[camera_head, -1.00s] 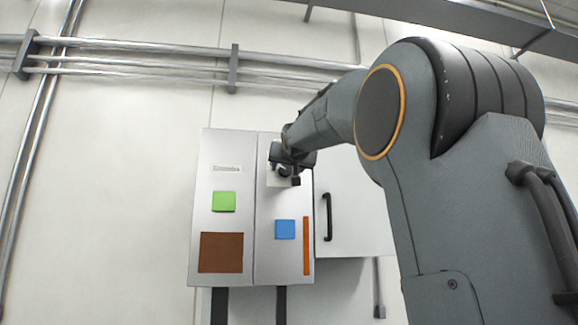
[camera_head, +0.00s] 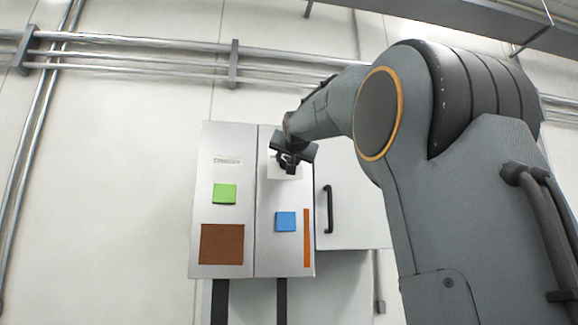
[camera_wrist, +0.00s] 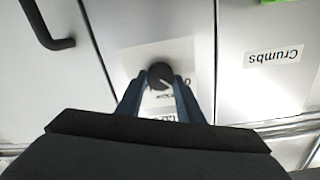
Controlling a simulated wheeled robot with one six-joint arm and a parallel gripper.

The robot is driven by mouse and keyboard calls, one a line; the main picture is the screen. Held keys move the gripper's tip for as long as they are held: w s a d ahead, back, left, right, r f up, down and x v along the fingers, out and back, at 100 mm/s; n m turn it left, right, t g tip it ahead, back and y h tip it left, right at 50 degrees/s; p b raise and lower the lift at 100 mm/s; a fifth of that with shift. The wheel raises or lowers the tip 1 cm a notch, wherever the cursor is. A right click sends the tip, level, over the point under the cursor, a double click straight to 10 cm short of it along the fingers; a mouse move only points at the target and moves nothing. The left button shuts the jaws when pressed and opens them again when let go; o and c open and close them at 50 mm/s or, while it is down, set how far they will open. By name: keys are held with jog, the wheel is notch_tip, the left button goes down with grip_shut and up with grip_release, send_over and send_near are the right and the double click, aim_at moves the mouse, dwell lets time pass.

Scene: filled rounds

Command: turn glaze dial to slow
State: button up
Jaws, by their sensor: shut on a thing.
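The glaze dial (camera_wrist: 160,76) is a dark round knob with a light pointer line, on a white label plate (camera_wrist: 137,58) in the wrist view. Its printed words are partly hidden by my gripper, so I cannot read the setting. My gripper (camera_wrist: 160,82) is shut on the dial, one finger on each side. In the head view my gripper (camera_head: 287,164) is at the upper part of the right cabinet door, in front of the white plate (camera_head: 276,172), and hides the dial.
The cabinet has a left door with a green square (camera_head: 224,194) and a brown panel (camera_head: 222,244). The right door has a blue square (camera_head: 286,222) and an orange strip (camera_head: 307,238). A black handle (camera_head: 328,209) stands out to the right. Pipes (camera_head: 130,46) run above.

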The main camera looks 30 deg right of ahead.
jog(key=m+b, duration=0.1)
jog(key=m, duration=0.1)
jog(key=m+b, duration=0.2)
jog(key=shift+w+d+f, duration=0.1)
jog(key=shift+f, duration=0.25)
jog(key=m+b, duration=0.1)
jog(key=m, duration=0.4)
jog(key=shift+r+m, duration=0.1)
jog(key=shift+m, duration=0.2)
jog(key=o, duration=1.1)
jog(key=shift+c, duration=0.2)
jog(key=shift+r, duration=0.1)
jog(key=shift+s, duration=0.25)
jog(key=b+v, duration=0.3)
jog(key=v, duration=0.4)
jog(key=shift+s+r+b, duration=0.2)
jog(key=shift+s+b, duration=0.05)
jog(key=shift+b, duration=0.15)
